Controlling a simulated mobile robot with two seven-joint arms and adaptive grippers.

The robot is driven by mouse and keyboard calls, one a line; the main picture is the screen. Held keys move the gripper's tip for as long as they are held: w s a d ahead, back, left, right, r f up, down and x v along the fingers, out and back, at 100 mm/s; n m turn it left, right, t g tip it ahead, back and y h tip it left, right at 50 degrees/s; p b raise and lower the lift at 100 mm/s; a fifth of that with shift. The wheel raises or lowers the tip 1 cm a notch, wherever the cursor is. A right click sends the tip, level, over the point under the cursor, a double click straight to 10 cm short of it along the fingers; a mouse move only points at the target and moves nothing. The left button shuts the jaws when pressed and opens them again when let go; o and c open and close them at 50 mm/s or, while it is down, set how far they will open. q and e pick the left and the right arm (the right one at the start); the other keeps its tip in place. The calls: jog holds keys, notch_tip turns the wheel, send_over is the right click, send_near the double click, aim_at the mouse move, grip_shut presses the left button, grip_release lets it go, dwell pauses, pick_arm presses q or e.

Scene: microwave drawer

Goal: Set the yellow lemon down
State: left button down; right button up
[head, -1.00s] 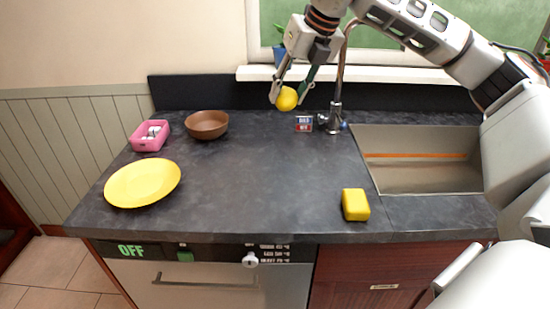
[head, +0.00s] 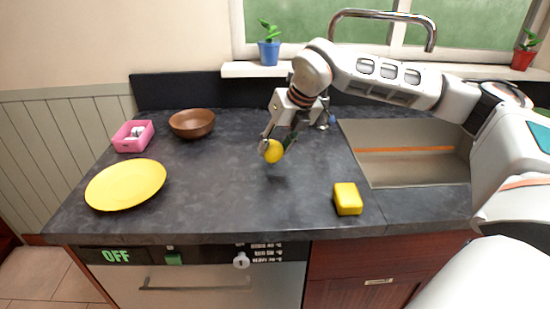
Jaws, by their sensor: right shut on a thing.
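The yellow lemon (head: 274,152) is between the fingers of my right gripper (head: 276,146), which is shut on it and points down. The lemon is over the middle of the dark countertop (head: 225,190), with a soft shadow below it, so it seems to hang slightly above the surface. My right arm comes in from the right, and its gripper covers part of the lemon's upper side. My left gripper is not in view.
A yellow plate (head: 126,185), a brown bowl (head: 192,123) and a pink basket (head: 132,137) stand on the left. A yellow sponge-like block (head: 347,199) lies at the front right, near the sink (head: 405,165). The counter around the lemon is clear.

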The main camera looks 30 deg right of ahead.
aim_at(275, 157)
jog(key=shift+f, duration=1.8)
jog(key=shift+f, duration=0.2)
jog(key=o, duration=1.3)
jog(key=shift+r, duration=0.1)
